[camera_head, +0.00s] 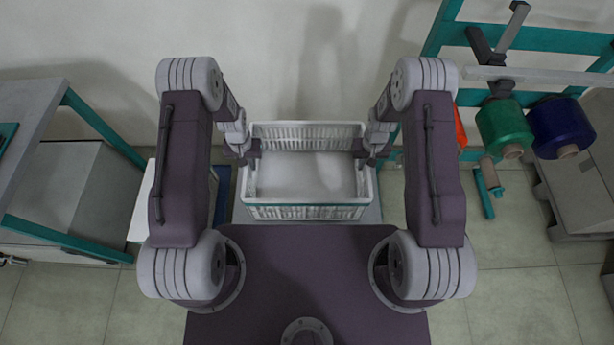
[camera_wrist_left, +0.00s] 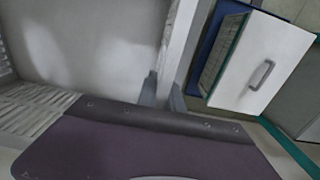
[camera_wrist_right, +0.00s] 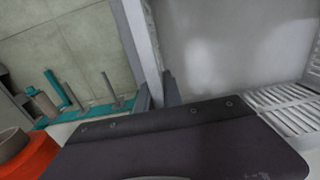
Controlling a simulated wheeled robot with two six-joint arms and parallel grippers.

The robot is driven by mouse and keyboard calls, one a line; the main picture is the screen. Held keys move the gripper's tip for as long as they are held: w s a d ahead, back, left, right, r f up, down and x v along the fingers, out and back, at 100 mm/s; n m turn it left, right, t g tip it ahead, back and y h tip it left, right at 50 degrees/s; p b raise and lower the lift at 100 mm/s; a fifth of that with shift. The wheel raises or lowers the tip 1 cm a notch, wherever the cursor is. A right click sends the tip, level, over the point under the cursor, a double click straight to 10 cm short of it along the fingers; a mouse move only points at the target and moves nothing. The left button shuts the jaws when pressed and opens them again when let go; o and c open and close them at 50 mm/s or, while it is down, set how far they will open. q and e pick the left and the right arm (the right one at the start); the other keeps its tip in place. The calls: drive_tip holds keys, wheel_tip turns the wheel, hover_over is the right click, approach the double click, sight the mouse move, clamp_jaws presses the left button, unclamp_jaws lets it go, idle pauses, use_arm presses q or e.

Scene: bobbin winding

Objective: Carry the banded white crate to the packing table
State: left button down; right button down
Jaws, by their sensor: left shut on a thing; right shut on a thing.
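The white crate (camera_head: 305,203) with a teal band stands level in front of me, between my two arms. Its slatted walls and bare floor show, and it looks empty. My left gripper (camera_head: 251,158) is shut on its left wall, which also shows in the left wrist view (camera_wrist_left: 181,38). My right gripper (camera_head: 369,156) is shut on its right wall, which also shows in the right wrist view (camera_wrist_right: 139,32). A grey surface shows below the crate; I cannot tell whether the crate touches it. I cannot tell which surface is the packing table.
A grey table (camera_head: 38,100) with teal legs stands at the left. A white box with a handle (camera_wrist_left: 265,70) is near the crate's left side. At the right is a teal rack with green (camera_head: 503,127) and blue (camera_head: 562,127) spools. A pale wall closes the back.

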use_arm(q)
drive_tip(key=shift+r, duration=0.15)
use_arm(e)
drive_tip(key=shift+r, duration=0.15)
